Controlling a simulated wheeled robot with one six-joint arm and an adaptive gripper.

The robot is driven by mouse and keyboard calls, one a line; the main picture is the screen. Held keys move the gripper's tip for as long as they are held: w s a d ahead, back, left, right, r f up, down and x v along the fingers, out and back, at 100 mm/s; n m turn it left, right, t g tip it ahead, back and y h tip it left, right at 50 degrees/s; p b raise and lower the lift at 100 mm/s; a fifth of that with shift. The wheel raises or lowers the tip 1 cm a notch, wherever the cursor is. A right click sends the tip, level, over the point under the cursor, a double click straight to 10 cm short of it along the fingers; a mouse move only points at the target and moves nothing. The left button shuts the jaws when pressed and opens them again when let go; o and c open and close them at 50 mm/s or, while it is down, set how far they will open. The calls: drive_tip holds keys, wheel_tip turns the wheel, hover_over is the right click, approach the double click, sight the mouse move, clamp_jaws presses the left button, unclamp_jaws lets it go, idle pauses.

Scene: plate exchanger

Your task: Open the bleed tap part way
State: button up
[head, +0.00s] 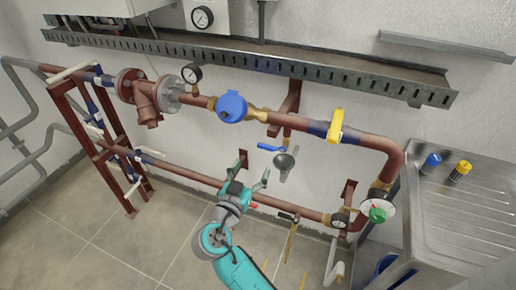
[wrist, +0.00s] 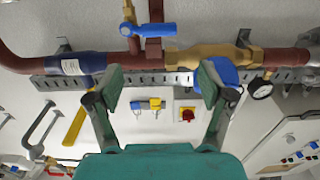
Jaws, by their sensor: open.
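The bleed tap shows as a small blue lever (head: 269,147) on a brass body under the upper pipe, above a grey funnel (head: 284,161). In the wrist view, which looks upside down, its blue lever (wrist: 152,29) lies crosswise beside the brass body (wrist: 128,11). My gripper (head: 255,165) is open and empty, below and left of the tap in the head view. In the wrist view my gripper (wrist: 161,78) has its fingers spread wide, with the lever beyond them near the top edge. No contact with the lever shows.
The upper red-brown pipe (head: 290,121) carries a blue-capped brass valve (head: 231,106), a yellow handle (head: 335,125) and a gauge (head: 192,74). The lower pipe (head: 270,200) passes close to my gripper. A steel sink unit (head: 455,210) stands right. Open floor (head: 120,245) lies front left.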

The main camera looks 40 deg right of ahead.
sight(263, 148)
drive_tip(key=x, duration=0.9)
drive_tip(key=shift+w+d, duration=0.15)
drive_tip(key=shift+d, duration=0.05)
drive_tip(key=shift+a+r, duration=0.1)
drive_tip(key=shift+r, duration=0.05)
clamp_jaws()
